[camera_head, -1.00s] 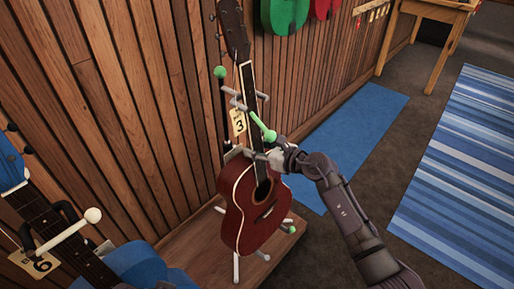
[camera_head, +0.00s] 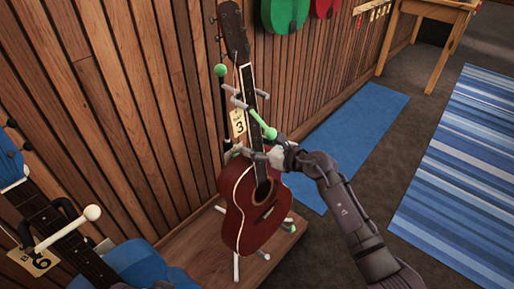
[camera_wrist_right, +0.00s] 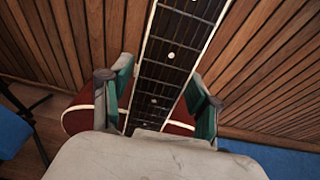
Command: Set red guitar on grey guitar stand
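The red guitar (camera_head: 240,215) stands nearly upright, leaning a little back, against the wood-slat wall. Its dark neck (camera_head: 249,95) runs up between the arms of the grey guitar stand (camera_head: 236,268), which has green tips and a yellow tag marked 3. The stand's grey feet show below the body; the exact contact is hard to see. My right gripper (camera_head: 252,152) is at the lower neck, just above the body. In the wrist view its fingers (camera_wrist_right: 160,105) straddle the neck, spread with gaps on both sides. My left gripper is out of view.
A blue instrument (camera_head: 135,265) on another stand with a white-tipped arm and tag 6 is at lower left. Green and red instruments hang on the wall. A blue mat (camera_head: 345,145), striped rug (camera_head: 460,170) and wooden table (camera_head: 440,10) lie to the right.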

